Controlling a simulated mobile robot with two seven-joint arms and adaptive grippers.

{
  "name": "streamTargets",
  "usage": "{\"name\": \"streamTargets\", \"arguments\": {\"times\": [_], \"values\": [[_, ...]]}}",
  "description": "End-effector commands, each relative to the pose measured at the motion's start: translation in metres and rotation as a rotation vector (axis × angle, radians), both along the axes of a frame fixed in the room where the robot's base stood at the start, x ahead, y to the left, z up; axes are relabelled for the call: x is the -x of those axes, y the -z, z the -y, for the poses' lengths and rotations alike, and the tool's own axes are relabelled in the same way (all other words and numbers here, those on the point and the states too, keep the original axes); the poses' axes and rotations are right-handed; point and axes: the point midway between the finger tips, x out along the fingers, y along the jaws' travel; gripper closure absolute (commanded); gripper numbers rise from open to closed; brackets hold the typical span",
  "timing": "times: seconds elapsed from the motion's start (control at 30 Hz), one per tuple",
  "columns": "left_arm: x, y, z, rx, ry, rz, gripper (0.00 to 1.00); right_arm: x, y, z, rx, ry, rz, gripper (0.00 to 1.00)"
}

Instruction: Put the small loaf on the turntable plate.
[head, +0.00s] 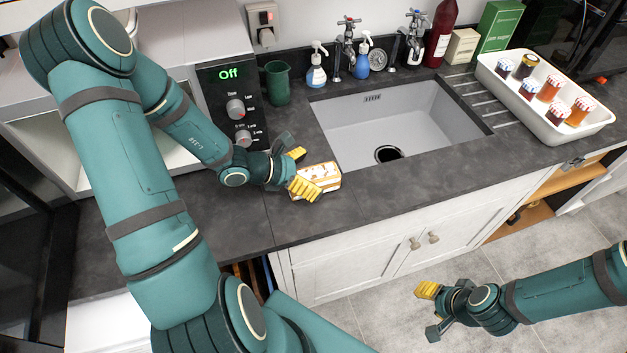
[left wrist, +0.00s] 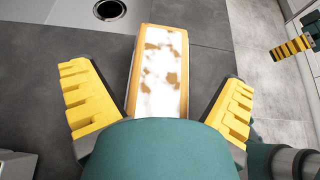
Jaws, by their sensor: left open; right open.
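The small loaf (head: 322,178), pale with brown patches and a tan edge, lies on the dark worktop just in front of the sink. It also shows in the left wrist view (left wrist: 158,70), lengthwise between the yellow fingers. My left gripper (head: 300,172) is open at the loaf, with one finger on either side; the left wrist view (left wrist: 155,105) shows gaps beside the loaf. My right gripper (head: 431,311) is open and empty, over the floor in front of the cupboards. The turntable plate cannot be made out; my left arm covers much of the microwave (head: 229,75).
The microwave's display reads Off, and its pale interior shows behind my left arm. A green cup (head: 277,83) stands beside it. The sink (head: 385,120) lies behind the loaf. A white tray (head: 598,127) of several jars is at the right.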

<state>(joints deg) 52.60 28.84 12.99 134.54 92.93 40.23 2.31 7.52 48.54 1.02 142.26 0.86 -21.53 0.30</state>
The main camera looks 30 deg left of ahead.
Motion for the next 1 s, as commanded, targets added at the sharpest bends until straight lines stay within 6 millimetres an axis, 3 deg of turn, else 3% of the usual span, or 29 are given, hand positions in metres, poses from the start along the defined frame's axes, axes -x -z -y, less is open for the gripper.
{"name": "streamTargets", "arguments": {"times": [0.3, 0.33, 0.5, 0.57, 0.87, 1.0], "values": [[-0.005, 0.004, 0.004, -0.002, 0.000, 0.000, 0.01, 0.000, 0.001, 0.000, 0.000, 0.000, 0.000, 0.53], [-0.005, 0.004, 0.004, -0.002, 0.000, 0.000, 0.05, 0.000, 0.001, 0.000, 0.000, 0.000, 0.000, 0.53], [-0.005, 0.004, 0.004, -0.001, 0.000, 0.000, 0.64, 0.000, 0.001, 0.000, 0.000, 0.000, 0.000, 0.53], [-0.005, 0.004, 0.004, -0.002, 0.000, -0.001, 0.81, 0.000, 0.001, 0.000, 0.000, 0.000, 0.000, 0.53], [-0.005, 0.004, 0.004, -0.002, 0.000, -0.001, 0.81, 0.000, 0.001, 0.000, 0.000, 0.000, 0.000, 0.53], [-0.005, -0.007, 0.004, -0.003, 0.001, 0.001, 0.81, 0.000, -0.002, 0.000, 0.000, 0.000, 0.000, 0.53]]}}
